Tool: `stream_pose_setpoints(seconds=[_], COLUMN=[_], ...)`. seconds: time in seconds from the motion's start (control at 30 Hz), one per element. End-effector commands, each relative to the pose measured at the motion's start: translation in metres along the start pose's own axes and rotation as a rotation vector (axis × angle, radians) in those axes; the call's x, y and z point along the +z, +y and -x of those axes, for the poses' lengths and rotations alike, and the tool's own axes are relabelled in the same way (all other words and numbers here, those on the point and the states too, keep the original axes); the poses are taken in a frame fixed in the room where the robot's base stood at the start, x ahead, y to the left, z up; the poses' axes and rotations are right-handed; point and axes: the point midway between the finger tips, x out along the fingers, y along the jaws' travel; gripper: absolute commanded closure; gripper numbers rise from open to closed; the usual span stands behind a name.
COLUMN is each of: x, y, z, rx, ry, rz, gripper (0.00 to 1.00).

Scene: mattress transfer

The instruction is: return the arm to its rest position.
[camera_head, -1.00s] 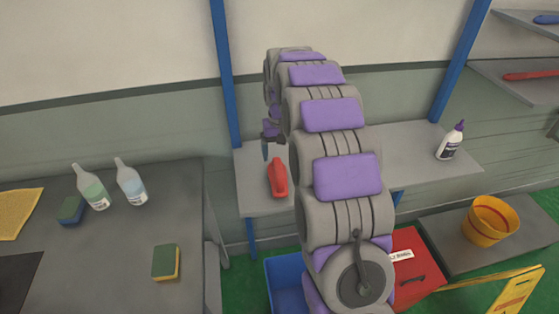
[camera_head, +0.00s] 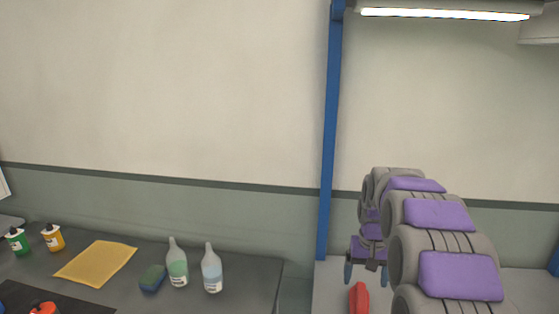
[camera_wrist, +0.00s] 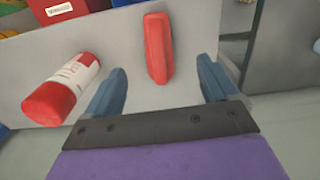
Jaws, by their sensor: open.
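My arm with purple pads reaches out on the right of the head view. My gripper (camera_head: 367,273) is at its far end, above the grey shelf. In the wrist view my gripper (camera_wrist: 163,95) has its two blue fingers spread wide apart with nothing held between them. A red object (camera_wrist: 158,48) lies on the grey shelf (camera_wrist: 115,60) just beyond the fingertips, apart from them. The red object (camera_head: 359,298) also shows below the gripper in the head view, cut by the lower edge.
A red bottle with a white label (camera_wrist: 62,90) lies left of the fingers. On the counter (camera_head: 110,297) at left stand two clear bottles (camera_head: 177,265), a blue sponge (camera_head: 152,278), a yellow cloth (camera_head: 97,263) and small bottles (camera_head: 53,238). A blue post (camera_head: 330,150) rises beside the arm.

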Motion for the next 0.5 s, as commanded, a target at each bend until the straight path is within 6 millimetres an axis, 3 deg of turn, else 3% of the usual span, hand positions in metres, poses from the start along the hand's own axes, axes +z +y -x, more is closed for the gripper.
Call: stream_pose_setpoints(seconds=[0.5], x=[0.121], y=[-0.026], z=[0.028], rx=[0.000], ry=[-0.046], rz=[0.065], gripper=[0.12])
